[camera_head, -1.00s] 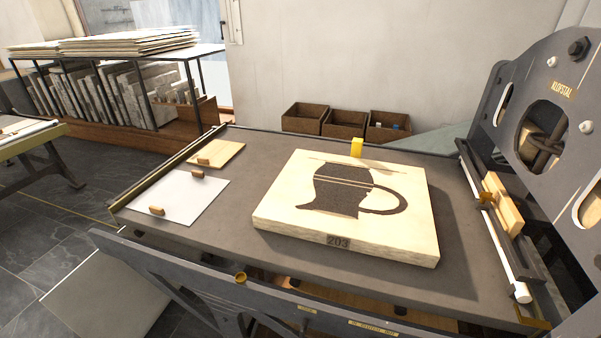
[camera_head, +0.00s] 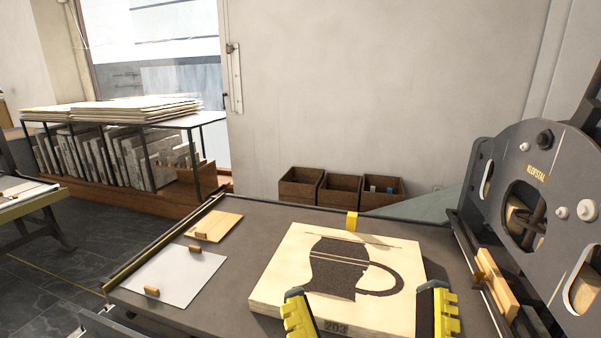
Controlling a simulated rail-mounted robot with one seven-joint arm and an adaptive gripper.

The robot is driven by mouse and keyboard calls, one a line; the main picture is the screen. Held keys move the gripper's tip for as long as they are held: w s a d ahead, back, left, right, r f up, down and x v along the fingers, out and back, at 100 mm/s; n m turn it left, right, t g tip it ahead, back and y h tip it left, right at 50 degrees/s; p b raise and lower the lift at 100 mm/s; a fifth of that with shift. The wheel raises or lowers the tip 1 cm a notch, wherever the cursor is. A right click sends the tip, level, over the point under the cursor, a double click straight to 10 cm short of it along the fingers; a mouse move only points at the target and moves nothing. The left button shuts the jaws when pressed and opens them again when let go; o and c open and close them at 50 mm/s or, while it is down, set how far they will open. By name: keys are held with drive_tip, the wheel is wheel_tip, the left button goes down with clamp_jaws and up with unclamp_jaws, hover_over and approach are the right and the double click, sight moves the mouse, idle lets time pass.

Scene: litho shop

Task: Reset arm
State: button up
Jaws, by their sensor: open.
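My gripper (camera_head: 368,312) shows at the bottom of the head view, with two yellow-and-black fingers spread wide apart. It is open, with nothing between the fingers. Its fingers stand in front of the near edge of a pale litho stone (camera_head: 287,262), which bears a dark jug picture and the number 203. The stone lies on the grey press bed (camera_head: 232,232). The fingers overlap the stone's near corners in the picture; I cannot tell whether they touch it. The rest of my arm is out of view.
A white sheet (camera_head: 180,272) and a wooden board (camera_head: 217,227) with small brown blocks lie on the bed's left. The dark press frame (camera_head: 505,165) rises at right. Wooden bins (camera_head: 341,189) stand behind.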

wheel_tip(320, 180, up, 34)
drive_tip(key=w+d+g+h+p, duration=0.1)
drive_tip(key=g+p, duration=0.1)
drive_tip(key=p, duration=3.6)
drive_tip(key=shift+d+r+h, duration=0.25)
drive_tip(key=shift+h, duration=0.05)
